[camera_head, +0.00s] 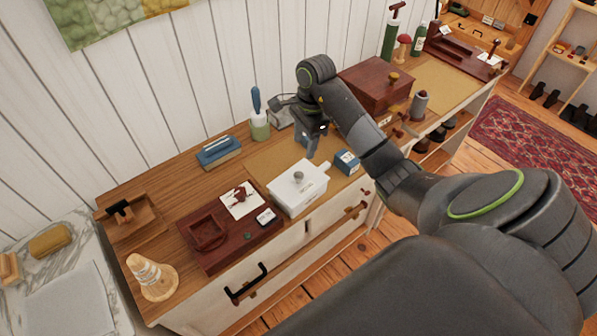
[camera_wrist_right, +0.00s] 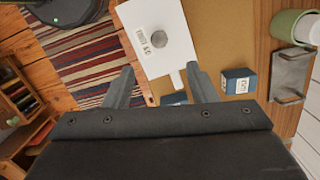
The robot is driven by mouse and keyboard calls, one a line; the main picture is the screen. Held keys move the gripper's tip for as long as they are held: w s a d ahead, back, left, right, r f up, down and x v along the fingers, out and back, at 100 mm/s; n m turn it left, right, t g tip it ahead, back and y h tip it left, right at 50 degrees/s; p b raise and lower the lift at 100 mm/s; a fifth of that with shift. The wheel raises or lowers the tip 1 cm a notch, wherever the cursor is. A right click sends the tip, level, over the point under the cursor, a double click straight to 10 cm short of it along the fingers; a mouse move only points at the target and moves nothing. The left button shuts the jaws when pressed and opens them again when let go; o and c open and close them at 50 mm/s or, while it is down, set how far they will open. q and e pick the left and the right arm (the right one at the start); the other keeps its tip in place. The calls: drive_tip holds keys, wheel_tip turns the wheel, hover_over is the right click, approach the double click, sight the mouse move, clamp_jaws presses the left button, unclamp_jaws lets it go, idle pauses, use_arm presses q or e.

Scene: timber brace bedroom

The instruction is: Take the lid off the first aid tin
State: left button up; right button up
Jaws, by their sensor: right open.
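The first aid tin (camera_head: 297,188) is a white box with its lid on and a grey round knob (camera_head: 298,176) on top. It stands near the front edge of the wooden dresser top. My right gripper (camera_head: 309,146) is above the dresser, behind and slightly right of the tin, pointing down. In the right wrist view the tin (camera_wrist_right: 155,35) lies beyond my open fingertips (camera_wrist_right: 160,76), with the knob (camera_wrist_right: 158,39) facing up. Nothing is between the fingers, and they are apart from the tin. My left gripper is not in view.
A small blue box (camera_head: 346,162) stands right of the tin, close to my right gripper. A dark red tray (camera_head: 207,232) lies left of it. A green cup with a blue-handled brush (camera_head: 259,125) and a blue-topped block (camera_head: 218,151) stand behind. A red-brown chest (camera_head: 376,86) stands at right.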

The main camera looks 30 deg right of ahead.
sight(299, 174)
drive_tip(key=f+b, duration=0.3)
drive_tip(key=a+f+b, duration=0.1)
drive_tip(key=f+b, duration=0.2)
drive_tip(key=f, duration=0.1)
drive_tip(key=f+b, duration=0.3)
drive_tip(key=f, duration=0.1)
drive_tip(key=shift+a, duration=0.2)
drive_tip(key=shift+a+f, duration=0.15)
drive_tip(key=shift+f, duration=0.75)
drive_tip(key=c, duration=1.1)
drive_tip(key=shift+r, duration=0.2)
